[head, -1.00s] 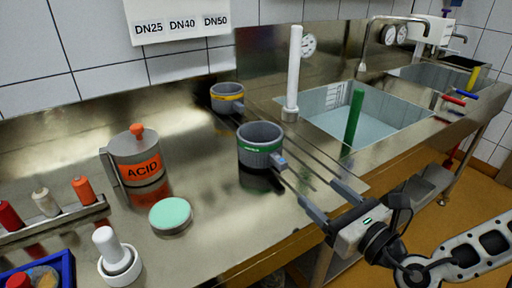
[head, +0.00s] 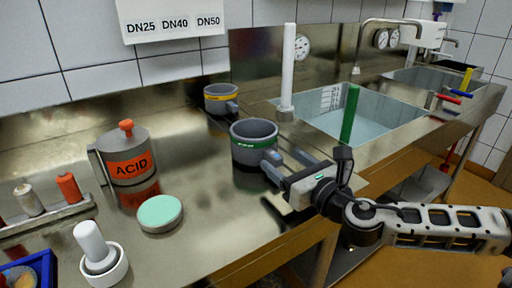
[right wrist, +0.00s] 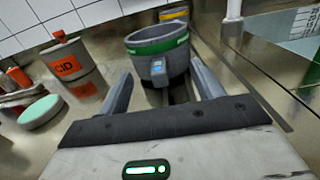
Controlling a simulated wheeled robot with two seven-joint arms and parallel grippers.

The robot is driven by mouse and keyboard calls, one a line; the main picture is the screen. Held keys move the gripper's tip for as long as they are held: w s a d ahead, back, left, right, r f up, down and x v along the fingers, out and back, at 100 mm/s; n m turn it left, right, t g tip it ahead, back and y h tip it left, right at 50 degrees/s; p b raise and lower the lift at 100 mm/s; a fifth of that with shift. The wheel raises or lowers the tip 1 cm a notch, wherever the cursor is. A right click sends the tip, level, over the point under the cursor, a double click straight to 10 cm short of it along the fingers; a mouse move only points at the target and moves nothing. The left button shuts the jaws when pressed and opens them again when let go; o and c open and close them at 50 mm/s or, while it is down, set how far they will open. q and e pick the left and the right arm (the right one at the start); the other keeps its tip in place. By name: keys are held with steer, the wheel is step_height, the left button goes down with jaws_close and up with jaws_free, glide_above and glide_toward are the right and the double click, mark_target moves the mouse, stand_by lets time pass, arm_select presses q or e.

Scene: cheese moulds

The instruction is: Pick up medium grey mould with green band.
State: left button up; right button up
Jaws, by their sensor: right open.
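The grey mould with the green band (head: 254,147) stands upright on the steel worktop, its short blue-grey handle toward my right gripper. My right gripper (head: 282,160) is open at the mould's handle side. In the right wrist view the mould (right wrist: 158,47) is straight ahead. Its handle (right wrist: 159,68) appears between the two spread fingertips of my gripper (right wrist: 163,75), with gaps on both sides. I cannot tell how far the fingertips reach along the handle. My left gripper is not in view.
A grey mould with a yellow band (head: 221,99) stands behind. A white column (head: 289,68) and a sink basin (head: 385,128) holding a green rod (head: 349,114) lie to the right. The ACID jug (head: 128,157) and a mint-topped disc (head: 160,212) are left.

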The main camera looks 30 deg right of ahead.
mark_target(259, 147)
steer(key=shift+w+a+f+p, duration=0.1)
steer(key=shift+w+a+p, duration=0.1)
steer(key=shift+w, duration=0.95)
steer(key=shift+w+a+p, duration=0.1)
steer(key=shift+w+p, duration=0.1)
steer(key=shift+w, duration=0.9)
jaws_close()
